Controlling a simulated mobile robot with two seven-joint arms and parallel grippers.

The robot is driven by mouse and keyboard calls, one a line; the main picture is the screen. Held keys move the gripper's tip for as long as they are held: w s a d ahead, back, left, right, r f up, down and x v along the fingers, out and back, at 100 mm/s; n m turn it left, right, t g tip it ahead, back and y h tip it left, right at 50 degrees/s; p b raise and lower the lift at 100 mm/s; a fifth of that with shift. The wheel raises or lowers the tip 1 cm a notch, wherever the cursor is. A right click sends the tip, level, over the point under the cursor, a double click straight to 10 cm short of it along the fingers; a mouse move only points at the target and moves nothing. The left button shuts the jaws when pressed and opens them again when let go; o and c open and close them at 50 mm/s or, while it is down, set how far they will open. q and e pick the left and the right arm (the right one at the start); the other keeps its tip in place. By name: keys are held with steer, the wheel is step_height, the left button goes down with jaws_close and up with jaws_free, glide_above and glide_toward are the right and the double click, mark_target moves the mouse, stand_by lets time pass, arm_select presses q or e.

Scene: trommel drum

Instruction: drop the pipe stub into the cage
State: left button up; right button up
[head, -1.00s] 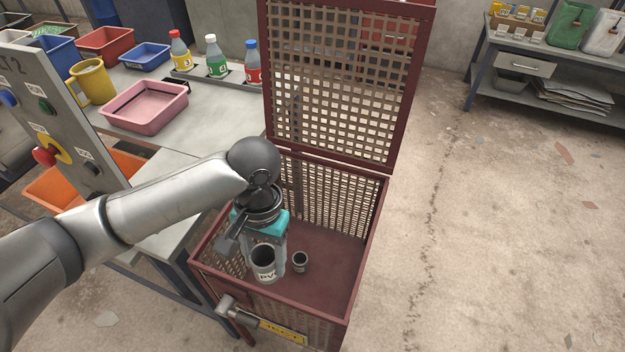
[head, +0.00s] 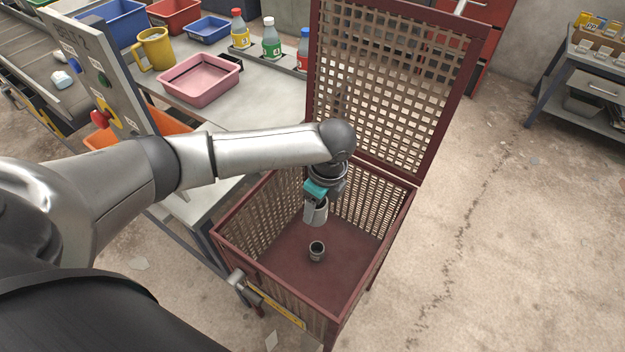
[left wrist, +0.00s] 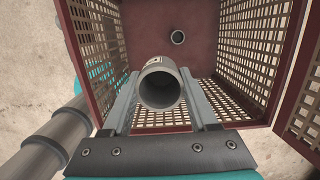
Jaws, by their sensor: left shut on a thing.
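The pipe stub is a short grey tube (head: 317,211) with a pale label, held upright by my left gripper (head: 315,220). In the left wrist view, its open end (left wrist: 160,90) shows between the two grey fingers, which are shut on it. The cage (head: 223,238) is a dark red box with mesh walls, and its mesh lid (head: 395,85) stands open at the back. The gripper and stub hang over the cage's opening, above its floor. My right gripper is not in view.
A small dark grey ring-like piece (head: 317,250) lies on the cage floor; it also shows in the left wrist view (left wrist: 177,37). Left of the cage is a table with a pink tray (head: 200,82), a yellow mug (head: 156,50) and bottles (head: 271,40).

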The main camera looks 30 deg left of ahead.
arm_select(q)
steer(key=w+a+m+t+p, duration=0.1)
steer(key=w+a+m+p, duration=0.15)
steer(key=w+m, duration=0.45)
step_height(320, 180, down, 6)
steer(key=s+m+b, duration=0.2)
steer(key=b, duration=0.6)
steer(key=shift+s+a+h, duration=0.2)
steer(key=shift+a+h, duration=0.15)
steer(key=shift+h, duration=0.05)
steer(key=o, duration=1.4)
step_height(320, 180, up, 15)
steer(key=s+d+p, duration=0.1)
steer(key=p, duration=0.3)
steer(key=shift+s+d, duration=0.2)
steer(key=shift+s, duration=0.2)
